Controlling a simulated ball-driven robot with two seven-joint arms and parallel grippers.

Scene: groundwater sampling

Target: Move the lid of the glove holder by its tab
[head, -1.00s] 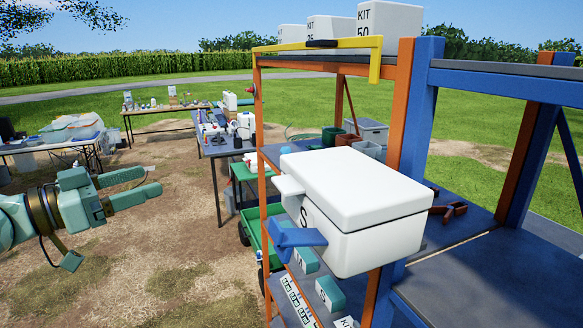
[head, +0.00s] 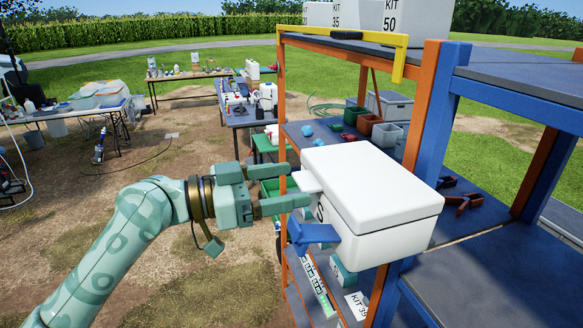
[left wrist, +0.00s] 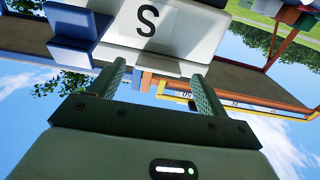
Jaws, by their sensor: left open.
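The glove holder (head: 385,235) is a white box marked S, mounted at the near left side of the shelf rack. Its white lid (head: 370,187) looks shut, and the lid's tab (head: 306,182) juts out on the left. A blue piece (head: 314,233) sticks out of the front below. My left gripper (head: 298,185) is open, its fingertips at the tab, one beyond it and one on the near side; contact cannot be told. In the left wrist view the two fingers (left wrist: 159,70) are apart, facing the white S face (left wrist: 150,25). My right gripper is not in view.
An orange and blue rack (head: 428,110) carries white kit boxes (head: 395,18) on top, with a yellow bar (head: 345,40) along its upper edge. Tables (head: 190,75) stand farther back on open ground.

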